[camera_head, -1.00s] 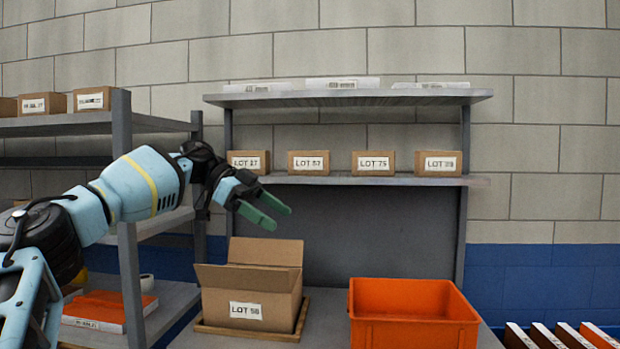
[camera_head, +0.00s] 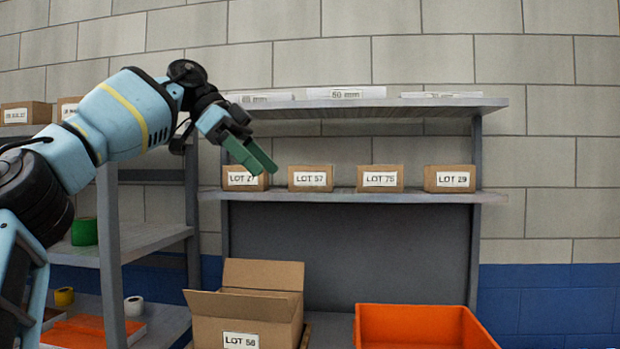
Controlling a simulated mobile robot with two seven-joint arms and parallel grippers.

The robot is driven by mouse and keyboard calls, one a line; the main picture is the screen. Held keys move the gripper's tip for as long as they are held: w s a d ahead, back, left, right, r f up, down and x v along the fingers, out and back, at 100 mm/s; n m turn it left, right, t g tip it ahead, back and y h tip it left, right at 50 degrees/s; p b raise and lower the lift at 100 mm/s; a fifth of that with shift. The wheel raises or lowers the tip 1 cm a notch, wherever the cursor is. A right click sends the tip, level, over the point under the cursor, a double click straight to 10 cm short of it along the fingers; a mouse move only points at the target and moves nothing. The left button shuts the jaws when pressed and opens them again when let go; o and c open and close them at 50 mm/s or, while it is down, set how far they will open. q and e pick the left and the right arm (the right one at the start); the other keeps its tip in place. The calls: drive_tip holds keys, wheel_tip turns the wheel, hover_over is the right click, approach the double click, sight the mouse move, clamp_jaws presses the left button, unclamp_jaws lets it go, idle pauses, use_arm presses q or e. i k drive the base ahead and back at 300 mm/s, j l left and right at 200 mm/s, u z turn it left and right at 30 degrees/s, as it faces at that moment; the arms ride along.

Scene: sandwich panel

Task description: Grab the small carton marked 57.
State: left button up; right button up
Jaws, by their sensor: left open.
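The small carton marked LOT 57 (camera_head: 310,179) stands upright on the middle shelf, second from the left in a row of small cartons. My left gripper (camera_head: 258,162) is up at the left end of that shelf, its green fingers pointing right and down. It is open and empty. It covers part of the LOT 27 carton (camera_head: 245,179) in the picture and lies to the left of and a little above the LOT 57 carton, apart from it. My right gripper is not in view.
Cartons marked LOT 75 (camera_head: 380,178) and LOT 29 (camera_head: 449,179) stand to the right on the shelf (camera_head: 420,197). Flat white packs lie on the shelf above (camera_head: 400,104). An open LOT 58 box (camera_head: 240,308) and an orange bin (camera_head: 425,325) stand below.

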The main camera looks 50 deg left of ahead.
sight(301, 177)
drive_tip(key=i+j, duration=0.2)
drive_tip(key=j, duration=0.2)
drive_tip(key=i+j, duration=0.2)
drive_tip(key=j, duration=0.2)
drive_tip(key=i+j, duration=0.25)
drive_tip(key=j, duration=0.15)
drive_tip(key=i+j, duration=0.2)
drive_tip(key=j, duration=0.25)
drive_tip(key=i+j, duration=0.2)
drive_tip(key=j, duration=0.2)
